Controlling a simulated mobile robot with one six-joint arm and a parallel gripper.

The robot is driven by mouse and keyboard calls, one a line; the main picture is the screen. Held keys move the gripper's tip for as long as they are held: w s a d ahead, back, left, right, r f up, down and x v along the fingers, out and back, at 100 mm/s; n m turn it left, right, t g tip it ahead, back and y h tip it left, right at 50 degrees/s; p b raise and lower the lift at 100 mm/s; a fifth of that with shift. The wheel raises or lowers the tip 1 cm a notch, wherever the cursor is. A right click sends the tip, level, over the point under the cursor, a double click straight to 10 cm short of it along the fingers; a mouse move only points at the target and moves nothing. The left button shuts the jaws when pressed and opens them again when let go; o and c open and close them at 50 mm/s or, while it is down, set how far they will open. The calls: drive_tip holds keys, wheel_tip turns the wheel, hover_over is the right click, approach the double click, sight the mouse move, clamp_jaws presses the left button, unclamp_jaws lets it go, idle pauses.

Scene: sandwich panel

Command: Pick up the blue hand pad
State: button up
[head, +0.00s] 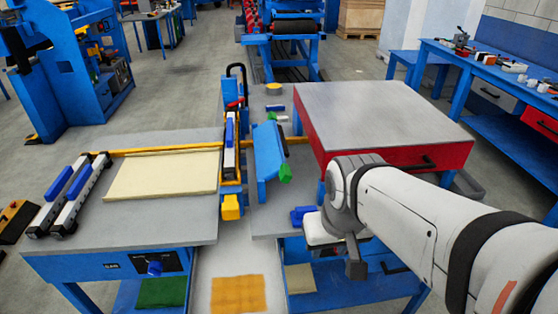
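A small blue block (302,215), which looks like the blue hand pad, lies at the front of the right-hand grey worktop (268,215). My white arm comes in from the right, and its wrist is just to the right of the blue block, overlapping it closely in the picture. A dark grey part of my gripper (356,260) points down below the wrist, in front of the worktop's front edge. The fingertips are not clear, so I cannot tell if they are open, or whether anything touches the block. My arm hides part of the worktop behind it.
A red drawer cabinet (385,110) rises behind my arm. A cream panel (162,174) and blue-handled bars (68,195) lie on the left table. A narrow gap separates the worktops.

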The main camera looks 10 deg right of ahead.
sight(306, 208)
drive_tip(key=shift+o, duration=0.2)
drive_tip(key=shift+d, duration=0.1)
